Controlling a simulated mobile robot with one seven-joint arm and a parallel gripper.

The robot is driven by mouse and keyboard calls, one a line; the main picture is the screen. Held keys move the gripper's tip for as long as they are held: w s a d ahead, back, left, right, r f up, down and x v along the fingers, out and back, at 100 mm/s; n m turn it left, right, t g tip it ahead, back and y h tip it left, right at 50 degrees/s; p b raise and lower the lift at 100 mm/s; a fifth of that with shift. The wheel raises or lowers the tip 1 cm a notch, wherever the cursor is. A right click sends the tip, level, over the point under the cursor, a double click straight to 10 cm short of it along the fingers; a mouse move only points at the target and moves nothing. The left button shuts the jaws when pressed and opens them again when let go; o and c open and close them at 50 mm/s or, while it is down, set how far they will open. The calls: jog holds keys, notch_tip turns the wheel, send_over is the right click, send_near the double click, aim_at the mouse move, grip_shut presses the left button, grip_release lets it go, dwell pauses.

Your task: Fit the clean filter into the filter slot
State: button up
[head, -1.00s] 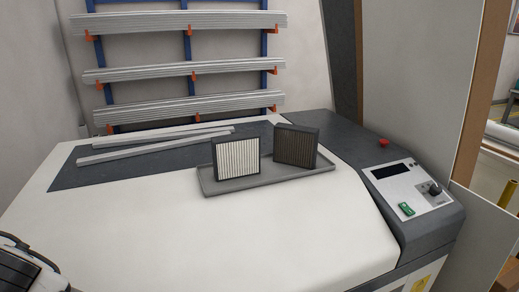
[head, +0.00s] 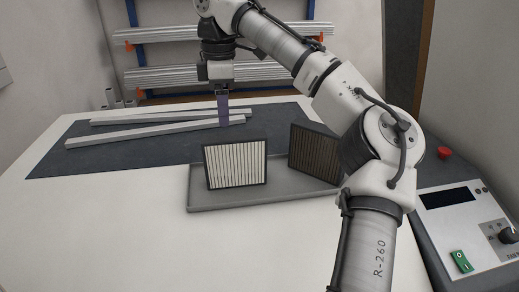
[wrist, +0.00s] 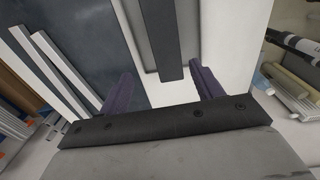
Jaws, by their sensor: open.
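The clean filter (head: 235,166), a pale pleated panel in a dark frame, stands upright on a grey tray (head: 200,199). A second filter (head: 312,153) with brown pleats stands to its right, partly hidden by my arm. My gripper (head: 223,122) points down above and behind the clean filter, with purple fingers apart and empty. In the wrist view, a dark bar (wrist: 157,35), probably a filter's top edge, lies between the directions of the two fingers (wrist: 160,86). I cannot make out a filter slot.
Two pale metal bars (head: 140,135) lie on the dark mat (head: 70,164) behind the tray. A control panel with a green switch (head: 461,261) and a red button (head: 444,153) is at the right. Racks of metal profiles stand behind. The white bench front is clear.

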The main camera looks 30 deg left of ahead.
aim_at(231, 136)
jog(key=shift+w+d+r, duration=0.25)
jog(key=shift+d+r, duration=0.05)
jog(key=shift+d, duration=0.35)
jog(key=shift+d+f, duration=0.1)
jog(key=shift+f, duration=0.3)
notch_tip(231, 136, down, 7)
jog(key=shift+s+f+p, duration=0.15)
jog(key=shift+p, duration=0.2)
jog(key=f, duration=0.1)
jog(key=f+p, duration=0.1)
jog(key=f, duration=0.1)
jog(key=f+p, duration=0.1)
jog(key=shift+d+f, duration=0.35)
jog(key=shift+f, duration=0.4)
jog(key=shift+c, duration=0.4)
jog(key=c, duration=1.1)
jog(key=shift+r, duration=0.15)
